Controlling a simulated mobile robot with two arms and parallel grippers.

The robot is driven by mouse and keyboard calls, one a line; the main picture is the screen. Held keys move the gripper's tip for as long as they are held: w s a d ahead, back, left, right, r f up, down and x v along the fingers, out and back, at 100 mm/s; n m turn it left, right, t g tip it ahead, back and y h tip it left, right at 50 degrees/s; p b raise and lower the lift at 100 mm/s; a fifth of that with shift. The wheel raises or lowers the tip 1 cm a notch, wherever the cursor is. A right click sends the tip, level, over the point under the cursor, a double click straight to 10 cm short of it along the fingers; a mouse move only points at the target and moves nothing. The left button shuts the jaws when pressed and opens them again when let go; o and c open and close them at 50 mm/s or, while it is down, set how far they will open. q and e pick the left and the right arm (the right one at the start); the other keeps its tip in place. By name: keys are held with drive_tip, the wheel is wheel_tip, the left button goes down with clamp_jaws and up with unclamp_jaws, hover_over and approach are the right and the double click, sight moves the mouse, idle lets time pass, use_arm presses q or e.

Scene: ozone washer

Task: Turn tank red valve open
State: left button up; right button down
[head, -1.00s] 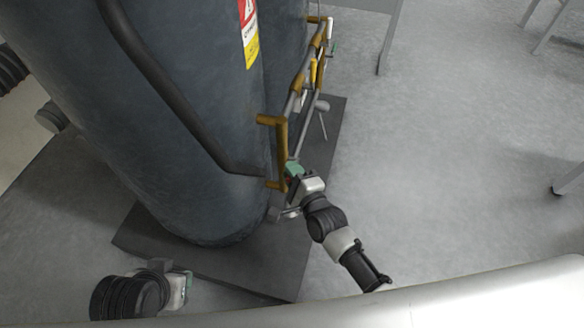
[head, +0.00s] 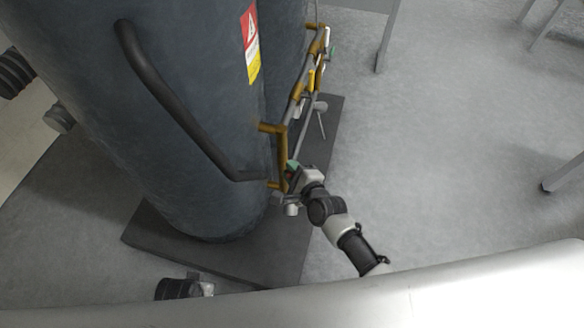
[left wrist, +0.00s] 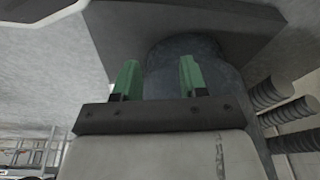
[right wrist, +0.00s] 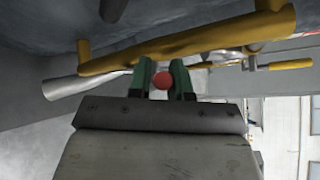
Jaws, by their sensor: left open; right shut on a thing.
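The dark grey tank (head: 190,110) stands on a dark base plate, with brass and grey pipework (head: 283,155) along its right side. My right gripper (head: 292,174) is at the lower end of this pipework. In the right wrist view my right gripper (right wrist: 162,80) has its green fingers on either side of the round red valve handle (right wrist: 163,81), shut on it. A brass pipe (right wrist: 190,42) runs just beyond the fingertips. The valve's body is mostly hidden. My left gripper (left wrist: 156,80) is open and empty, low near the tank's base plate.
A bent black pipe (head: 180,105) runs down the tank's front. A warning label (head: 250,45) is on the tank. The dark base plate (head: 215,258) lies beneath. Open grey floor (head: 450,130) is to the right, with table legs (head: 388,35) farther off.

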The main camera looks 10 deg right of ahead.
use_arm(q)
drive_tip(key=shift+s+f, duration=0.25)
drive_tip(key=shift+f, duration=0.45)
drive_tip(key=shift+s+f, duration=0.2)
drive_tip(key=shift+f, duration=0.45)
use_arm(e)
drive_tip(key=c, duration=1)
unclamp_jaws()
drive_tip(key=shift+r, duration=0.1)
drive_tip(key=shift+c, duration=0.2)
drive_tip(key=shift+d+p, duration=0.1)
drive_tip(key=shift+p, duration=0.25)
use_arm(q)
drive_tip(key=s+f+p, duration=0.2)
drive_tip(key=s+f, duration=0.2)
drive_tip(key=f, duration=0.2)
drive_tip(key=shift+s+a+f+g, duration=0.3)
drive_tip(key=shift+a+f, duration=0.1)
use_arm(e)
drive_tip(key=v, duration=1)
drive_tip(key=shift+s+r, duration=0.25)
drive_tip(key=shift+d, duration=0.1)
